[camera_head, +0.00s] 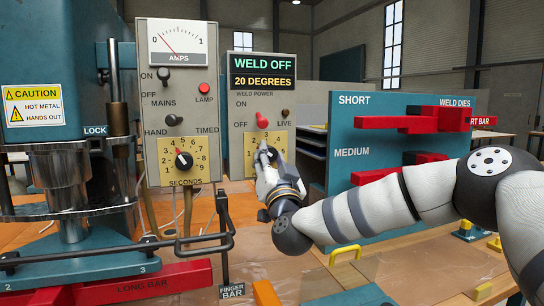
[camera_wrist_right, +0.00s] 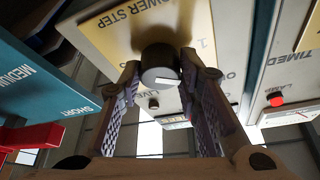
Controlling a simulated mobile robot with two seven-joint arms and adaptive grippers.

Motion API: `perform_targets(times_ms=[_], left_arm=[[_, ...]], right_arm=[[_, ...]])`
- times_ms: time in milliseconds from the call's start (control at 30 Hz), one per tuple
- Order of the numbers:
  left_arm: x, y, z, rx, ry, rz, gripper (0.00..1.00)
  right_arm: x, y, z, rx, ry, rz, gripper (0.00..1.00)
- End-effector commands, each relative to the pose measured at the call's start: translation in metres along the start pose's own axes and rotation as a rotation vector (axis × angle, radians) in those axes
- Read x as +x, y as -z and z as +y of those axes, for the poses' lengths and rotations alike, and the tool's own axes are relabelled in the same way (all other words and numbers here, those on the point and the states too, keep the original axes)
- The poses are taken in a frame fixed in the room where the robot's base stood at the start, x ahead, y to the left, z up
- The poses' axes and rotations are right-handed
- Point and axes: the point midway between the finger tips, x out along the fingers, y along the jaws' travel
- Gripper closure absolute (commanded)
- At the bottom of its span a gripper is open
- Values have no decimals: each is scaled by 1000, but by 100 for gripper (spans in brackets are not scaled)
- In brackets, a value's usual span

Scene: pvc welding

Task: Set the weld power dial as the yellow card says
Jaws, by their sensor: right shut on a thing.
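The weld power dial's yellow plate (camera_head: 251,166) is on the right-hand grey box, below the WELD POWER switch. Its numbers are partly covered by my right gripper (camera_head: 264,152). In the right wrist view the plate (camera_wrist_right: 108,38) reads POWER STEP upside down. The dial's dark round knob (camera_wrist_right: 160,62) has a white mark on its end face. The right gripper's two fingers (camera_wrist_right: 160,80) are shut on opposite sides of the knob. The pointer setting cannot be read. A separate yellow instruction card is not in view. My left gripper is not in view.
The display (camera_head: 263,71) reads WELD OFF and 20 DEGREES. A red toggle (camera_head: 262,120) sits just above the dial. Left of it is the SECONDS timer dial (camera_head: 184,160). A blue rack (camera_head: 345,150) with red bars stands to the right, behind my right arm.

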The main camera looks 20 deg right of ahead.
Motion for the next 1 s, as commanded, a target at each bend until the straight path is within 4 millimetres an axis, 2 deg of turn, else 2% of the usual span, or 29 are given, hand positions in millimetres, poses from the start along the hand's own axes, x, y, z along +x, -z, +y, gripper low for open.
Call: perform_targets(times_ms=[400,967,1000], left_arm=[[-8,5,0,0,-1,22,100],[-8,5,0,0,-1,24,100],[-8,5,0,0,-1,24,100]], right_arm=[[0,2,-2,169,-69,2,97],[0,1,-2,192,-79,1,97],[0,1,-2,192,-79,1,60]])
